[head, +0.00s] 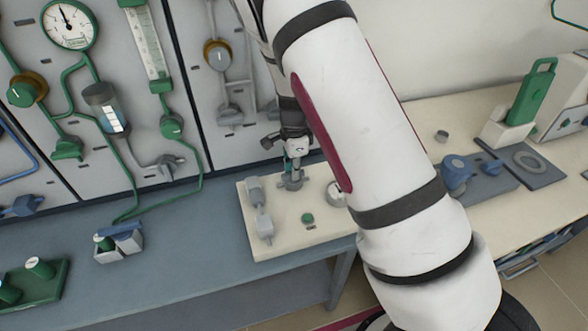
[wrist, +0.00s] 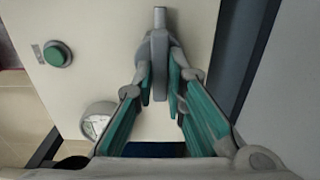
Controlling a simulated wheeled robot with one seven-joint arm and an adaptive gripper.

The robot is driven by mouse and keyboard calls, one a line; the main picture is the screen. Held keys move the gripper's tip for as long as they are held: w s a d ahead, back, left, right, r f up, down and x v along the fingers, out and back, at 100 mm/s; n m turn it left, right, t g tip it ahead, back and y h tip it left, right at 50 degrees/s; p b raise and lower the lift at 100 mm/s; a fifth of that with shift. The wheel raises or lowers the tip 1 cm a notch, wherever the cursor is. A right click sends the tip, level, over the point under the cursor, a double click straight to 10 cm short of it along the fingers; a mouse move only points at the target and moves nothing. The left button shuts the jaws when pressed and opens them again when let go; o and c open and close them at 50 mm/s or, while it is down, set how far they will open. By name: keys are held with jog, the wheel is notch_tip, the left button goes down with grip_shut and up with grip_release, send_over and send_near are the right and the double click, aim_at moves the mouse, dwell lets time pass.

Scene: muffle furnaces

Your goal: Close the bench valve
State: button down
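The bench valve (head: 290,182) is a grey fitting standing on a cream board (head: 275,240) on the bench. In the wrist view its grey handle (wrist: 158,55) is a narrow upright piece between the fingers. My gripper (head: 296,148) is above the valve, pointing down at it. In the wrist view the teal finger pads of my gripper (wrist: 160,78) lie close against both sides of the handle, and it looks clamped. The valve body under the handle is mostly hidden.
The board also carries a green button (head: 307,218), a round gauge (head: 336,194) partly behind my arm, and grey fittings (head: 260,210) at left. A panel with gauges and valves (head: 110,60) stands behind.

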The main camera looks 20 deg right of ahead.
dwell(0.4)
jog(key=n, duration=0.4)
jog(key=shift+w+n+b, duration=0.1)
jog(key=shift+n+b, duration=0.2)
jog(key=shift+n, duration=0.1)
jog(key=n, duration=0.4)
jog(key=shift+n+b, duration=0.3)
jog(key=shift+b, duration=0.05)
jog(key=n, duration=0.4)
jog(key=shift+w+a+n+b, duration=0.1)
jog(key=shift+a+n+b, duration=0.05)
jog(key=shift+n+b, duration=0.2)
jog(key=shift+n, duration=1.95)
jog(key=c, duration=1.6)
grip_release()
